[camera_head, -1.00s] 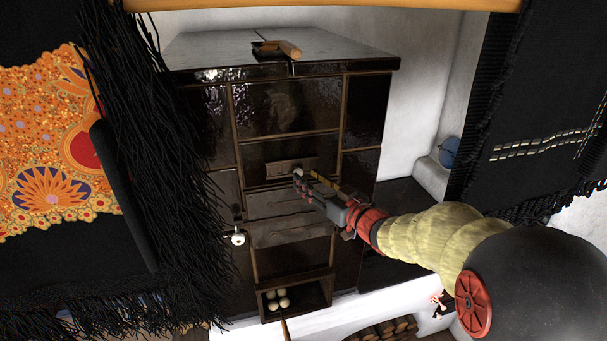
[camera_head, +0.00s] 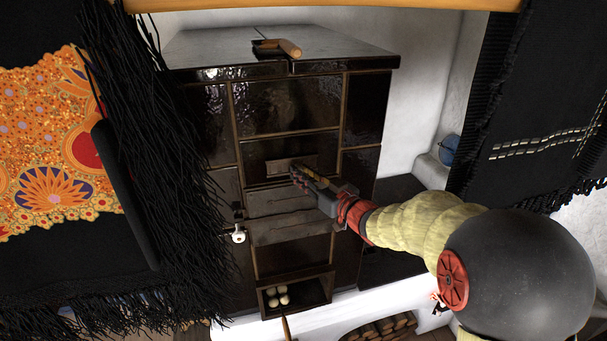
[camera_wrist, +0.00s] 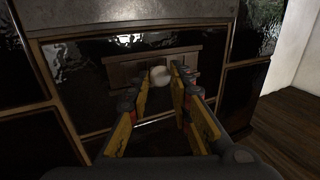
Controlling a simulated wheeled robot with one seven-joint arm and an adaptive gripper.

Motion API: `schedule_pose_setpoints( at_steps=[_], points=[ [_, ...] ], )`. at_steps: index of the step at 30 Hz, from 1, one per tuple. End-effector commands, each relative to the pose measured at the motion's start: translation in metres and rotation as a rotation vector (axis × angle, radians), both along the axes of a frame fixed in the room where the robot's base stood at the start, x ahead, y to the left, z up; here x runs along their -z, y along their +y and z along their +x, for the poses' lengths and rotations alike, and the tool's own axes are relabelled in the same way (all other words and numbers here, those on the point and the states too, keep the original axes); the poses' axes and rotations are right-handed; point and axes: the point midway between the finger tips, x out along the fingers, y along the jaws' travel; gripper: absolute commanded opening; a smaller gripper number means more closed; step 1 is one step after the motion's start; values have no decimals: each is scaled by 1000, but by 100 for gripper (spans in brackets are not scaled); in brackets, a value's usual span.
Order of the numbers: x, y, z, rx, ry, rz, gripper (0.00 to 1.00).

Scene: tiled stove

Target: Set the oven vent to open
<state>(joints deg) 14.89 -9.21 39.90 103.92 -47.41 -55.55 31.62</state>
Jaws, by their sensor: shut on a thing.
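The oven vent (camera_head: 278,167) is a brownish rectangular plate set in the dark tiled front of the stove, just above a ledge. In the wrist view the vent plate (camera_wrist: 120,70) runs left to right with a pale round knob (camera_wrist: 159,74) at its front. My gripper (camera_head: 297,173) is at the vent from the right. In the wrist view my gripper (camera_wrist: 161,82) has its yellow and black fingers on either side of the knob, shut on it. In the head view my fingers hide the knob. Whether the vent is open or shut cannot be told.
A pan with a wooden handle (camera_head: 290,47) lies on the stove top. An open compartment (camera_head: 317,292) below holds several pale round objects. A pale latch (camera_head: 238,234) is on the left of the front. Black fringed cloth (camera_head: 150,150) hangs at left.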

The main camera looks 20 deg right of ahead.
Motion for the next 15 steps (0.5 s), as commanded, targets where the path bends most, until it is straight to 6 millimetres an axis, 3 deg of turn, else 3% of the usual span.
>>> schedule_pose_setpoints(
  at_steps=[8,15],
  points=[
    [0,0,0,0,0,0,0],
    [0,0,0,0,0,0,0]
  ],
)
